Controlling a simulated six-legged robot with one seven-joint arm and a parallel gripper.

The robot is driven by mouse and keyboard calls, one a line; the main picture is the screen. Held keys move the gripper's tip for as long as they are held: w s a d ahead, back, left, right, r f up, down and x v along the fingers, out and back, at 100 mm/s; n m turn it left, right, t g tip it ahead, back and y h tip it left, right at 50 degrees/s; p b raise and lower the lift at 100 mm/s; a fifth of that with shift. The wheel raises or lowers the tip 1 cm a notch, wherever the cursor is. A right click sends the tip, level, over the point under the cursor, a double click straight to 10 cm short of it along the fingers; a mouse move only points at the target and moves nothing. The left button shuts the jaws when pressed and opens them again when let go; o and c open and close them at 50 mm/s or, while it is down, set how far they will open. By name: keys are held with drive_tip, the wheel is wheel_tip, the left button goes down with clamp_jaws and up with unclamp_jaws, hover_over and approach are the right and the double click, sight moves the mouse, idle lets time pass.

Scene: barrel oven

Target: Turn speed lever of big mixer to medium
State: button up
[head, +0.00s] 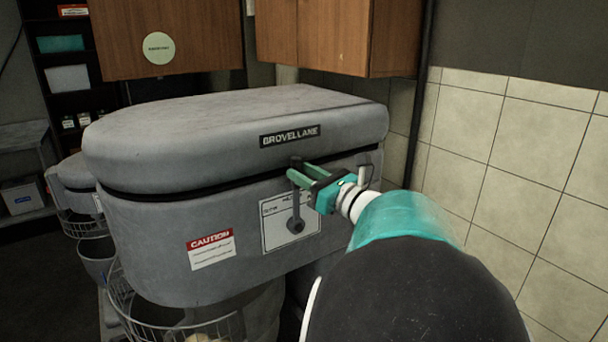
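The big mixer (170,150) is a large grey machine with a "GROVELLANE" plate, and it fills the middle of the head view. Its dark speed lever (296,212) is on the front, over a white label panel (275,238). The lever's round hub is low on the panel and its arm points up. My teal gripper (301,175) is at the lever's upper end, coming from the right. Its two fingers show apart, with a gap between them. The fingers overlap the lever's top in the view, so I cannot tell whether they touch it.
A red-topped caution label (211,248) is on the mixer's front. A wire bowl guard (150,315) is below. A smaller grey mixer (72,175) stands at the left. Wooden cabinets (165,38) hang above, and a tiled wall (530,165) bounds the right side.

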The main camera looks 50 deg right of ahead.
drive_tip(key=s+f, duration=0.2)
drive_tip(key=s, duration=1.1)
drive_tip(key=shift+s+a, duration=0.2)
drive_tip(key=shift+s, duration=0.1)
drive_tip(key=shift+f, duration=0.15)
